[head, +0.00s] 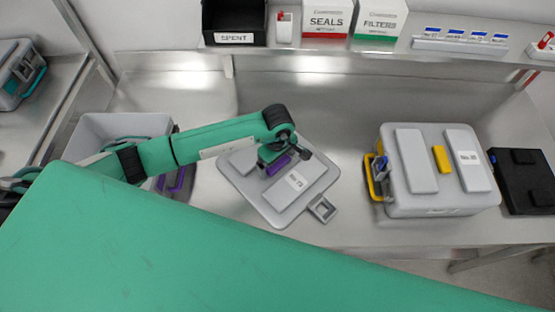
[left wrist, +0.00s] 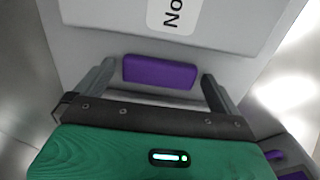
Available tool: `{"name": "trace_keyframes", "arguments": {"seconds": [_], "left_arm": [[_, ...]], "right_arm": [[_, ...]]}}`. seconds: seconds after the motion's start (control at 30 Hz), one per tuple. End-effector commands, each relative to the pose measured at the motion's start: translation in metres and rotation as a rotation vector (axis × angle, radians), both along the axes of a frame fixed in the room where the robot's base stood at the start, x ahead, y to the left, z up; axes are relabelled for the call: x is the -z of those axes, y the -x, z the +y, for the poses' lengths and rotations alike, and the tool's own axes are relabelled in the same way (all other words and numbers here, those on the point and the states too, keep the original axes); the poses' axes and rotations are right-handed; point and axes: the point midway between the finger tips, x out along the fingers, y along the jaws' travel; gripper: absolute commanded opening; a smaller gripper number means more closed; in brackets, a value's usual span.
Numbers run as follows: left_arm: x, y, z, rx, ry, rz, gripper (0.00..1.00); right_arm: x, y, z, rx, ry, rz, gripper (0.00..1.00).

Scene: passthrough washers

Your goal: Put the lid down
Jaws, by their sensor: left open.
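The lid (head: 309,192) is a grey plate with raised ribs, a white number label and a purple handle block (left wrist: 159,72). It lies turned at an angle, apparently flat on the steel bench. A grey latch (head: 322,209) sticks out at its near right edge. My left gripper (head: 284,159) is over the lid's middle, also seen in the left wrist view (left wrist: 160,85). Its fingers are open, one on each side of the purple block, with gaps visible. An open grey box (head: 93,131) with a purple latch (head: 176,181) stands left, partly behind my arm. My right gripper is out of view.
A closed grey box (head: 414,211) with yellow latch stands right, beside a black case (head: 525,181). A shelf (head: 385,49) above holds a SPENT bin (head: 234,20), SEALS box (head: 326,17) and FILTERS box (head: 379,18). Bench between lid and closed box is clear.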

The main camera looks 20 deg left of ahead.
Motion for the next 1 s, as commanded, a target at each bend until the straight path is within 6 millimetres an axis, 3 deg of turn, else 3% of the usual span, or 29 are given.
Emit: {"name": "trace_keyframes", "arguments": {"seconds": [0.1,0.17,0.5,0.7,1.0], "left_arm": [[-0.005,0.0,0.0,0.0,0.001,0.0,1.0],[-0.008,-0.002,0.0,0.0,0.001,-0.004,1.0],[-0.075,-0.001,0.0,0.002,0.0,-0.007,1.0],[-0.107,-0.001,0.0,0.001,0.001,-0.004,1.0],[-0.123,0.0,0.0,0.0,0.0,0.0,1.0]], "right_arm": [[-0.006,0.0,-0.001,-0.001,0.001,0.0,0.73],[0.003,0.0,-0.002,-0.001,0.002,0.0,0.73],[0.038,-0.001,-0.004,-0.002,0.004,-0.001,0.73],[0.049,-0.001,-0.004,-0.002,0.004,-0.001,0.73],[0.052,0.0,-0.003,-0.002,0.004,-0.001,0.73]]}}
